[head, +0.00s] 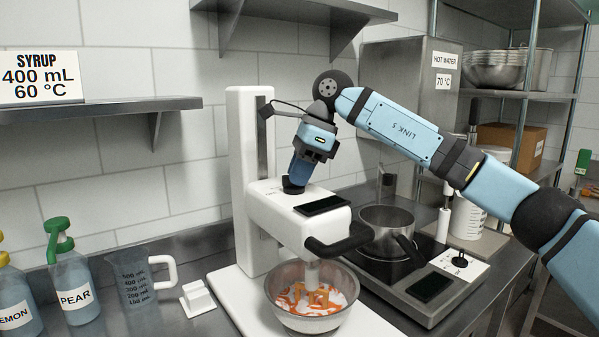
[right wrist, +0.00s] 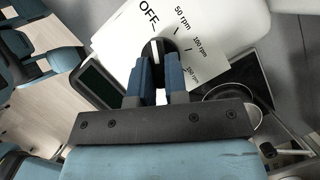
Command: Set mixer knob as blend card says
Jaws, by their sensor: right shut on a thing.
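The white mixer (head: 275,212) stands on the counter, its head above a steel bowl (head: 318,322) holding white and orange contents. Its black knob (head: 290,187) is on top of the head. My right gripper (head: 294,180) points down from above and is shut on the knob. In the right wrist view the gripper fingers (right wrist: 160,82) clasp the knob (right wrist: 155,46), with OFF, 50, 100 and 150 rpm marks around it. A white line shows on the knob beside OFF; its exact setting is unclear. No blend card is readable. My left gripper is out of view.
A dark display (head: 322,205) and black handle (head: 340,242) are on the mixer head. A saucepan (head: 385,216) sits on a hot plate to the right. A jug (head: 137,284) and syrup bottles (head: 72,285) stand left. A syrup sign (head: 40,77) is on the shelf.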

